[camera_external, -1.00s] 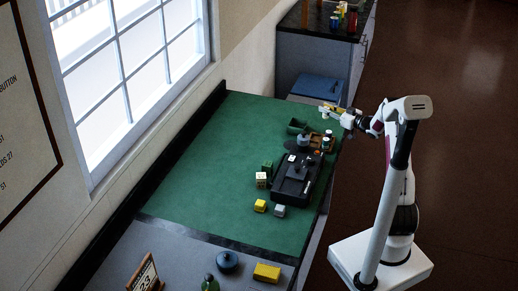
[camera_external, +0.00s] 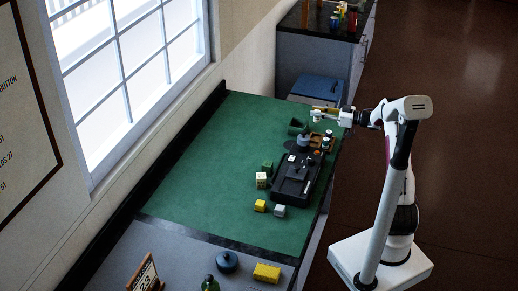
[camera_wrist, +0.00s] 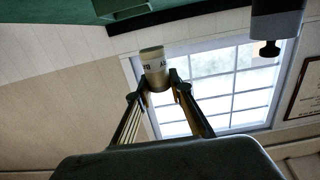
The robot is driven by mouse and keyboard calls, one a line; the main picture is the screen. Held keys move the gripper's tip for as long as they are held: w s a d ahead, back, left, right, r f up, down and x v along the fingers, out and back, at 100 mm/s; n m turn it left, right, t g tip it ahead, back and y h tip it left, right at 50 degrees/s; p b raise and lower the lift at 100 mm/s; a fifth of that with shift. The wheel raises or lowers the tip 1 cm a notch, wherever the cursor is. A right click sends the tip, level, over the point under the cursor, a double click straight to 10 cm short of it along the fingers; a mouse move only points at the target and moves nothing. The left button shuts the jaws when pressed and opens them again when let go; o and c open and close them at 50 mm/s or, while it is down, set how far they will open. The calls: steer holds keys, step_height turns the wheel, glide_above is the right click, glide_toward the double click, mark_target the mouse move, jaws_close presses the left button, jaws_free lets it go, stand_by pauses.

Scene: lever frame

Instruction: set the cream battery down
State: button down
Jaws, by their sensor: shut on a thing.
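The cream battery (camera_wrist: 153,68) is upright in the wrist view, a pale cylinder with a dark band and dark lettering. My gripper (camera_wrist: 158,90) is shut on it, with a fingertip at either side of its lower end. In the external view my gripper (camera_external: 323,111) is over the far end of the green mat (camera_external: 190,178). The battery (camera_external: 316,119) shows there as a small pale shape at the fingertips.
A black tray-like frame (camera_external: 281,190) stands near the mat's right edge. A brown tray (camera_external: 318,139) with small items and a dark green container (camera_external: 297,127) are just below the gripper. Several blocks, one a yellow block (camera_external: 260,205), lie nearer. The mat's left side is clear.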

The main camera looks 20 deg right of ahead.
mark_target(318, 120)
steer(key=shift+f, duration=2.5)
steer(key=shift+f, duration=2.3)
steer(key=shift+f, duration=0.2)
steer(key=c, duration=1.8)
jaws_free()
steer(key=shift+d, duration=0.1)
steer(key=shift+v, duration=5.95)
